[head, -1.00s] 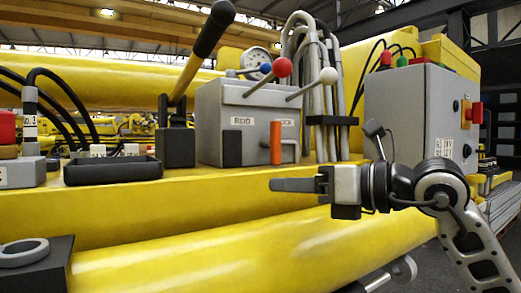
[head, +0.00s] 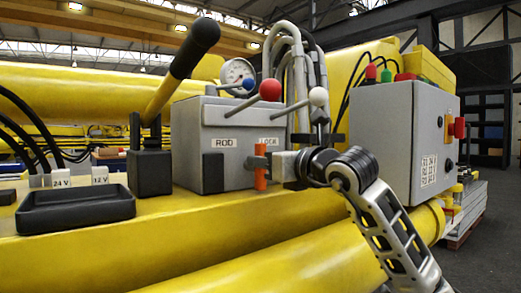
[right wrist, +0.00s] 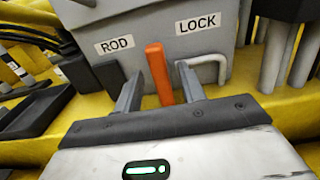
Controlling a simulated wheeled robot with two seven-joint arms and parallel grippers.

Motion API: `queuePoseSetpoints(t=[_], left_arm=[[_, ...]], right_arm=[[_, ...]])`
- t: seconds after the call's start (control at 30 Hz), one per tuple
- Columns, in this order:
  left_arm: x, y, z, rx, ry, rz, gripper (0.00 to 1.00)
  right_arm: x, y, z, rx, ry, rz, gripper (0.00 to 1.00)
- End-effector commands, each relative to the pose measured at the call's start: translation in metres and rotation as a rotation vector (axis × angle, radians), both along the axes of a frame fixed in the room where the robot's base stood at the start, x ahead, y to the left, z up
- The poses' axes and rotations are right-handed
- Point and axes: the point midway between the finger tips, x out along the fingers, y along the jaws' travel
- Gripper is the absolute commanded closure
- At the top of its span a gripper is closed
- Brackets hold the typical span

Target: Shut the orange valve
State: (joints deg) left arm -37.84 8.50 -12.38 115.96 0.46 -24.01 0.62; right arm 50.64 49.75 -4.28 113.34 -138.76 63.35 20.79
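The orange valve handle (head: 261,170) stands upright on the front of the grey valve box (head: 215,118), below the LOCK label. My right gripper (head: 262,163) is at the handle, coming in from the right. In the right wrist view its two fingers (right wrist: 159,93) are apart, with the orange handle (right wrist: 157,70) between them. A gap shows on each side of the handle, so the gripper is open around it and not clamped. The handle's lower end is hidden by the gripper body in that view. My left gripper is not in view.
Levers with red (head: 270,90), blue and white knobs rise from the box. Grey hoses (head: 298,75) stand behind it. A large black-gripped lever (head: 180,70) and a black tray (head: 75,209) are to the left. A grey control cabinet (head: 398,140) stands to the right.

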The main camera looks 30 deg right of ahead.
Motion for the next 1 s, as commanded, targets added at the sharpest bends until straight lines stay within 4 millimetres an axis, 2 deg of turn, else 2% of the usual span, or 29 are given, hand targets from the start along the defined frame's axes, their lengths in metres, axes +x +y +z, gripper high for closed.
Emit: queuePoseSetpoints(t=[0.03,0.2,0.53,0.57,0.6,0.7,1.0], left_arm=[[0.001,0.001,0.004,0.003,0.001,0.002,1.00],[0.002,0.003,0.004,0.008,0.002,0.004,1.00],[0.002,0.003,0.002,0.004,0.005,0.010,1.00],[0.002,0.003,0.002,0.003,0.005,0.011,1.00],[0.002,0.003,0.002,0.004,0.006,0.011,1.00],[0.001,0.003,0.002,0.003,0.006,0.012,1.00],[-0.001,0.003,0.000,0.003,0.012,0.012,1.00]], right_arm=[[0.008,0.001,0.003,0.004,0.000,0.002,0.60],[0.022,0.002,0.001,0.002,0.000,0.001,0.60],[0.025,0.002,-0.001,0.000,0.000,0.001,0.60],[0.025,0.002,-0.001,0.001,0.000,0.001,0.66],[0.025,0.002,-0.001,0.001,0.000,0.001,0.77],[0.025,0.002,-0.001,0.001,0.000,0.001,1.00],[0.025,0.002,-0.001,0.008,0.003,0.001,1.00]])
